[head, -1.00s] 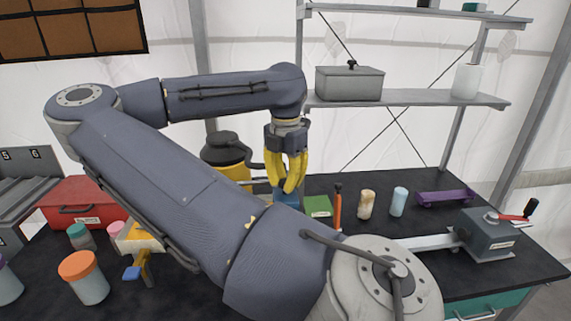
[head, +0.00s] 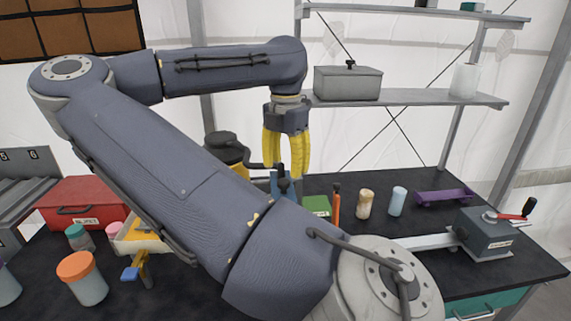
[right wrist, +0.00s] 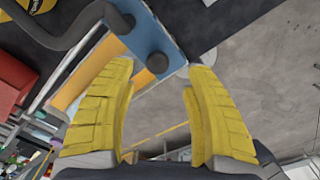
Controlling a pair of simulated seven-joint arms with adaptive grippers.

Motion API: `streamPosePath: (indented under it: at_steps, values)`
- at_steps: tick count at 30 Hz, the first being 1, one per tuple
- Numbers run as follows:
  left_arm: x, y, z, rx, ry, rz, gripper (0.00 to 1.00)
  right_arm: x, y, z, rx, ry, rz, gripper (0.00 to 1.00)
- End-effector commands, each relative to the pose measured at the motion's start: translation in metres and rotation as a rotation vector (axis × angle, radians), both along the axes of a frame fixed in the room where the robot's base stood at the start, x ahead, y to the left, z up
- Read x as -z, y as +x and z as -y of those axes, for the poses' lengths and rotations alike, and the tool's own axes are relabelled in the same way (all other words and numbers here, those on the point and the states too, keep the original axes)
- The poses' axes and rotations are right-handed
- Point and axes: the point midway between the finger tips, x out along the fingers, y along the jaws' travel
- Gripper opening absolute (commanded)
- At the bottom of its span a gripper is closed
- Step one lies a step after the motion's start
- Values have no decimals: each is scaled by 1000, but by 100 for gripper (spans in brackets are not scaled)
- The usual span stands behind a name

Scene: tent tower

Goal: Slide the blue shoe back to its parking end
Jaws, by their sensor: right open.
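The blue shoe (head: 291,190) shows in the head view behind my arm, with a dark knob (head: 282,182) standing up from it. My forearm hides its lower part. My right gripper (head: 287,172) has yellow fingers pointing down just above the shoe. The right wrist view also shows the gripper (right wrist: 162,70) open, its fingers apart and nothing held between them. My left gripper is not in view.
The crank box (head: 486,236) is at the right.

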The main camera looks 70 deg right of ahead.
Motion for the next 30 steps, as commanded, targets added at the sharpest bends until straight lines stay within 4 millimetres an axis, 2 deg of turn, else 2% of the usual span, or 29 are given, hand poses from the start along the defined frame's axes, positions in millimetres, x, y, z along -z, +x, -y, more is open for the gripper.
streamPosePath:
  at_steps: [1, 6, 12, 18, 30]
  values:
    - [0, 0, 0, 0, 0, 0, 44, -10, 1, 0, -3, -2, 5, 52]
    - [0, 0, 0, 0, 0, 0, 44, -38, 0, 1, -2, -2, 3, 52]
    - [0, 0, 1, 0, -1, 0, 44, -60, 0, 1, -1, -1, 1, 52]
    - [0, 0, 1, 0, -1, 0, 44, -71, 0, 1, 0, -1, 1, 52]
    - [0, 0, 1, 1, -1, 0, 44, -72, -1, 0, 0, -1, -1, 52]
